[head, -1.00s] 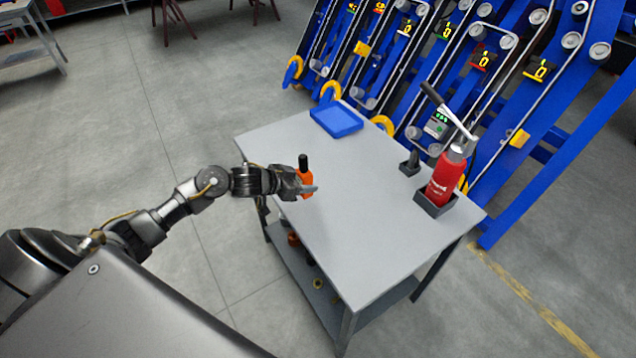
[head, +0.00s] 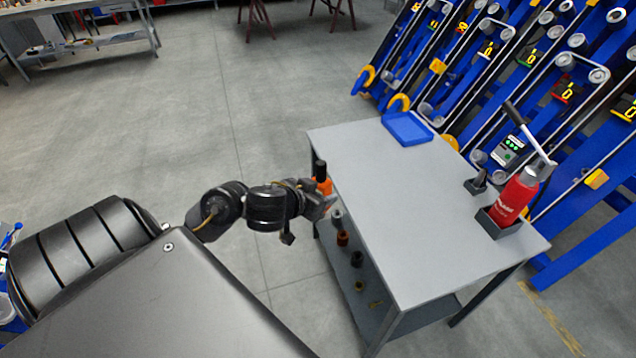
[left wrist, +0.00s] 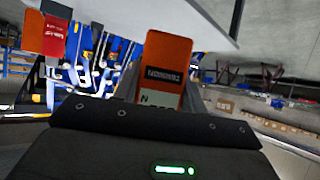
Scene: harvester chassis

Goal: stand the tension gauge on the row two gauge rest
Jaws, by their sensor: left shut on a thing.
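The tension gauge (head: 323,186) is a small orange block with a black top. It is in my left gripper (head: 326,201), at the left edge of the grey table. In the left wrist view the gauge (left wrist: 166,58) sits between the fingers, its dark label upside down in that picture. The gripper is shut on it. I cannot tell which part is the row two gauge rest; the blue chassis (head: 575,190) with rows of rollers and coloured number tags stands behind the table. My right gripper is not in view.
On the grey table (head: 410,235) are a blue tray (head: 407,129), a small dark stand (head: 476,184) and a red bottle (head: 514,197) in a dark holder. Several small items lie on its lower shelf. The floor left of the table is clear.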

